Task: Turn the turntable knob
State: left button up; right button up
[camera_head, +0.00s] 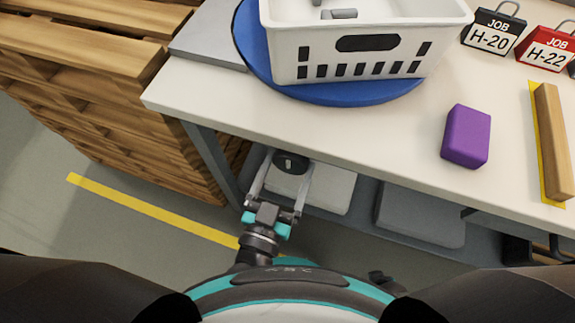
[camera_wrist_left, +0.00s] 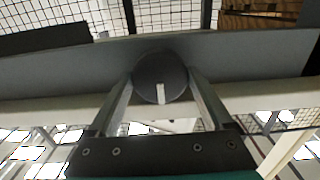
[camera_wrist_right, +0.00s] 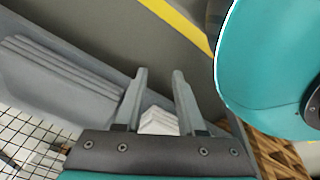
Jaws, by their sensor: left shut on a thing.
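The turntable knob (camera_head: 291,161) is a dark round disc with a white mark, at the front edge of the table, below the blue turntable (camera_head: 335,97). My left gripper (camera_head: 286,170) has its two fingers on either side of the knob and is shut on it. In the left wrist view the knob (camera_wrist_left: 158,72) sits between the fingertips, its white mark pointing down in the picture. My right gripper (camera_wrist_right: 158,76) shows in the right wrist view only, its fingers apart with nothing between them.
A white basket (camera_head: 365,70) stands on the turntable. A purple block (camera_head: 466,136) and a wooden bar (camera_head: 552,140) lie on the white table (camera_head: 400,130) to the right. Job tags H-20 (camera_head: 492,32) and H-22 (camera_head: 545,48) stand at the back right. Wooden pallets (camera_head: 110,110) are at left.

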pick_arm(q)
jog(key=shift+c, duration=0.7)
pick_arm(e)
jog(key=shift+r, duration=0.1)
pick_arm(q)
jog(key=shift+n+p, duration=0.45)
jog(key=shift+n, duration=0.15)
jog(key=shift+r+n+p, duration=0.1)
jog(key=shift+n+p, duration=0.3)
jog(key=shift+n, duration=0.3)
jog(key=shift+n+p, duration=0.4)
jog(key=shift+n, duration=0.6)
jog(key=shift+n+p, duration=0.3)
jog(key=shift+n, duration=0.7)
pick_arm(e)
jog(key=shift+g, duration=0.3)
jog(key=s, duration=0.1)
jog(key=s+a+r, duration=0.1)
jog(key=s+r, duration=0.1)
jog(key=shift+s+a+r, duration=0.1)
jog(key=shift+s+a, duration=0.15)
jog(key=shift+a, duration=0.1)
pick_arm(q)
jog(key=shift+n, duration=0.3)
pick_arm(e)
jog(key=shift+a, duration=0.1)
jog(key=shift+w, duration=0.15)
